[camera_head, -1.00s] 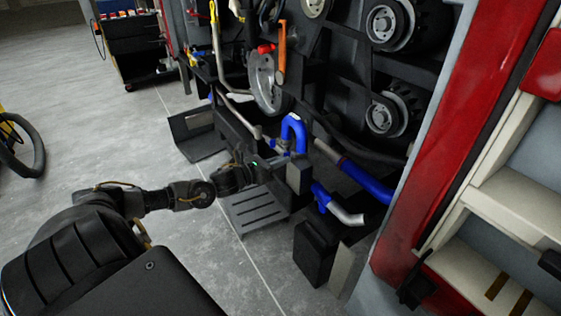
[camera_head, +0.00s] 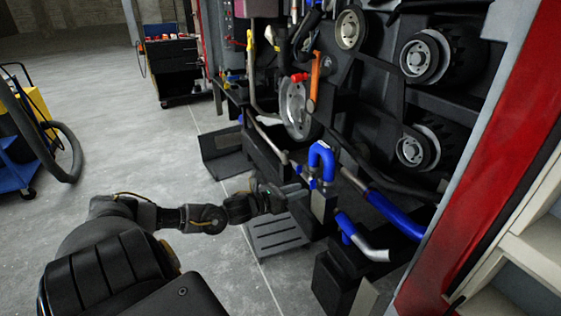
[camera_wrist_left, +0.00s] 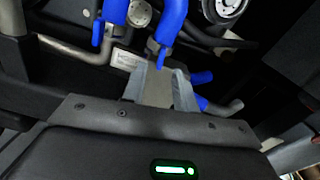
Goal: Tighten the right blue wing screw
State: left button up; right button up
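A blue inverted-U hose (camera_head: 321,153) stands above a dark block in the middle of the head view. It also shows at the top of the left wrist view (camera_wrist_left: 172,20). Two small blue parts that look like wing screws show at its lower ends: a left one (camera_wrist_left: 97,33) and a right one (camera_wrist_left: 158,52). In the head view they are too small to make out well. My left gripper (camera_wrist_left: 160,80) points at the hose's lower end, its fingers apart, just short of the right wing screw. Nothing shows held between them. My right gripper is out of view.
Another blue hose with a metal pipe end (camera_head: 362,243) lies to the right. A blue-sleeved pipe (camera_head: 398,216) runs behind it. Black wheels (camera_head: 428,57) hang above. A slotted plate (camera_head: 276,237) lies below my arm. Grey floor is open on the left.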

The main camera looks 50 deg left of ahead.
pick_arm(q)
jog(key=p+v, duration=0.1)
jog(key=v, duration=0.6)
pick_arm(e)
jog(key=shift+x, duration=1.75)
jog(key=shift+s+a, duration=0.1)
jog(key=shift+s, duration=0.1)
